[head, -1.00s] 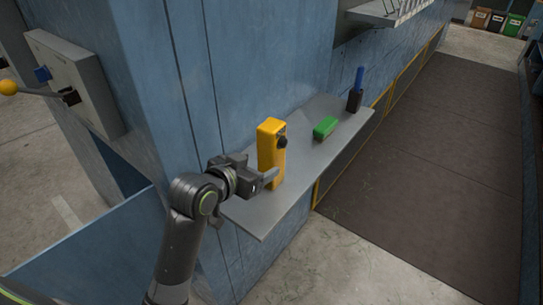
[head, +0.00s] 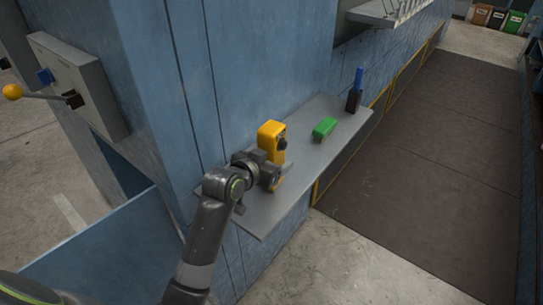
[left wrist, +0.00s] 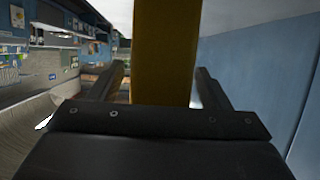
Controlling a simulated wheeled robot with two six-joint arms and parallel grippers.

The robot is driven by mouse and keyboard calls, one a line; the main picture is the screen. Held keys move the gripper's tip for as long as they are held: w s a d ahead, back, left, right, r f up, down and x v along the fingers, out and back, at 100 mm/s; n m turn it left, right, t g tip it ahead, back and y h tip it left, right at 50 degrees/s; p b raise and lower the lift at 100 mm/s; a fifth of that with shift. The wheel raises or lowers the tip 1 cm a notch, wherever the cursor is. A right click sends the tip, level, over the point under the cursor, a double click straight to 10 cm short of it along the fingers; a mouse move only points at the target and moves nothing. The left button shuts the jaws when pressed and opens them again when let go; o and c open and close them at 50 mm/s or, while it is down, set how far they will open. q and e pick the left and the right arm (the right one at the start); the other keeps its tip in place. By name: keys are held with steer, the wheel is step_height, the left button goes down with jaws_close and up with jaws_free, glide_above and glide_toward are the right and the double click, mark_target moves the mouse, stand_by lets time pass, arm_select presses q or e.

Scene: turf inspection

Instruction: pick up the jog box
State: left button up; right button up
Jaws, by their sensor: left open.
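The jog box is a tall yellow box (head: 270,131) with a black knob on its side, standing upright on a grey metal shelf (head: 262,222). My left gripper (head: 274,172) is at its lower half and hides part of it in the head view. In the left wrist view the yellow box (left wrist: 163,40) stands between the two open fingers (left wrist: 160,70). A gap shows on the left finger's side; the box looks close to the right finger, and I cannot tell if they touch. My right gripper is not in view.
A green block (head: 324,127) and a dark holder with a blue handle (head: 356,88) are farther along the shelf. A blue wall (head: 235,75) stands close behind the shelf. A grey control panel with a yellow-knobbed lever (head: 12,92) is at the left.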

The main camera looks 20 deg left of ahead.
arm_select(q)
steer(key=shift+r, duration=0.1)
steer(key=c, duration=1.3)
